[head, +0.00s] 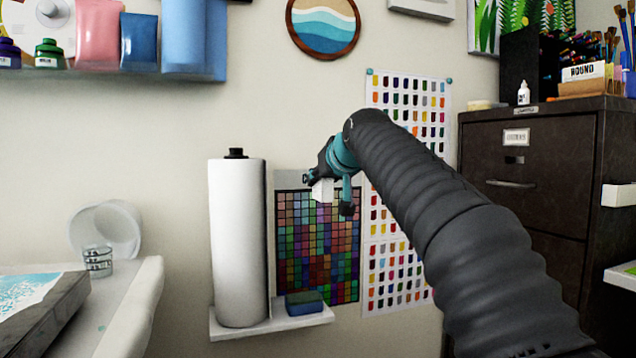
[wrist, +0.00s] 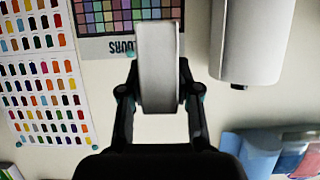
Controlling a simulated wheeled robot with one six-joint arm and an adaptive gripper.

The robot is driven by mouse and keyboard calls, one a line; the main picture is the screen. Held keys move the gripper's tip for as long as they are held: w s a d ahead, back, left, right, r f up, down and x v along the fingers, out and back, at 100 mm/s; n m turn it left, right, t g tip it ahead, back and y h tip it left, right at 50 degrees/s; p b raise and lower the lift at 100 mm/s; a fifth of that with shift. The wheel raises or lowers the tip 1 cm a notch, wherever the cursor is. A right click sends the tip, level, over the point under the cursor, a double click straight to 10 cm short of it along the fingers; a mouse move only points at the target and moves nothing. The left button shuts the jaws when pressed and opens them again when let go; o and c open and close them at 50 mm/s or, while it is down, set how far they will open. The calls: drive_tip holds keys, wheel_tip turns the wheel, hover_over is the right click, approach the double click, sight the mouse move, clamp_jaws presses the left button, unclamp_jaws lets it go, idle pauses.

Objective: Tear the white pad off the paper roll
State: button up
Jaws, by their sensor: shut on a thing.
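The white paper roll (head: 238,245) stands upright on a small white wall shelf (head: 300,320), left of my gripper. It also shows at the upper right of the wrist view (wrist: 248,40), where the picture is upside down. My gripper (head: 329,192) is shut on the white pad (head: 322,190), in front of the colour chart on the wall. In the wrist view the pad (wrist: 158,60) sits between the two dark fingers (wrist: 158,85). A gap of wall and chart shows between the pad and the roll in both views. Part of the pad is hidden by the gripper.
A green and blue sponge (head: 305,302) lies on the roll's shelf. A white table (head: 135,300) with a clear cup (head: 97,261) and a white tub (head: 105,228) is at left. A dark cabinet (head: 530,180) stands at right. A shelf of bottles (head: 110,73) hangs upper left.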

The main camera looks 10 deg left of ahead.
drive_tip(key=shift+f+b+v, duration=0.2)
drive_tip(key=shift+b+v, duration=0.2)
drive_tip(key=shift+v, duration=0.85)
drive_tip(key=shift+f+b+v, duration=0.15)
drive_tip(key=shift+b+v, duration=0.2)
drive_tip(key=shift+v, duration=0.9)
drive_tip(key=shift+s+r, duration=0.15)
